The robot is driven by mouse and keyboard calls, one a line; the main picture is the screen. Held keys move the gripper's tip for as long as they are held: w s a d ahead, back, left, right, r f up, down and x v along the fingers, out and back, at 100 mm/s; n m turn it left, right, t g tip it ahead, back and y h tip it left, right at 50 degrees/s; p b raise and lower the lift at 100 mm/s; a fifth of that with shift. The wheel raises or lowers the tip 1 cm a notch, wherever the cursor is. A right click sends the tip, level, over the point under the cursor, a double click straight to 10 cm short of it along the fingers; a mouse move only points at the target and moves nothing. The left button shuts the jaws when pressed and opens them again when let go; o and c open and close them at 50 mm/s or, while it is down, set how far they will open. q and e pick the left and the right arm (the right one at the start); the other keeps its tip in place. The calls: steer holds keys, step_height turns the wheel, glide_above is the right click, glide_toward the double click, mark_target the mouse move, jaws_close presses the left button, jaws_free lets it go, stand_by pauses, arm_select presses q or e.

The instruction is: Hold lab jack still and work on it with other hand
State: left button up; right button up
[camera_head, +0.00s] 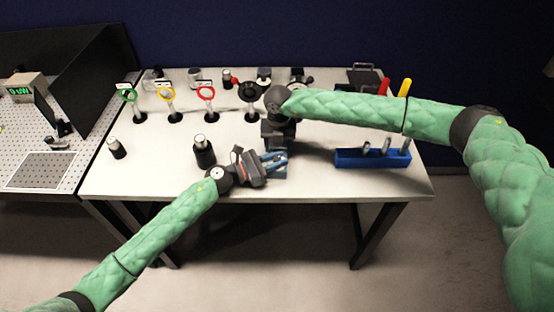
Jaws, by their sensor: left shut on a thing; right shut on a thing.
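My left gripper (268,163) reaches in from the front left and is shut on the jack's side. My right gripper (278,147) comes down from above and behind, close to the left one, and is shut at the jack. Which part of the jack lies between the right fingers is hidden.
A blue rack (345,159) with upright tools stands to the right. Black posts (204,152) stand at the left. Green, yellow and red ring mounts (206,94) line the back. The table's front edge is close to the jack.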

arm_select(q)
steer(key=shift+w+r+m+g+h, duration=0.15)
steer(key=shift+m+g+h, duration=0.35)
steer(key=shift+m+g, duration=0.75)
steer(key=shift+g, duration=0.55)
steer(key=o, duration=0.9)
steer(key=shift+o, duration=0.2)
steer(key=shift+a, duration=0.1)
steer(key=shift+v, duration=3.7)
steer(key=shift+o, duration=0.3)
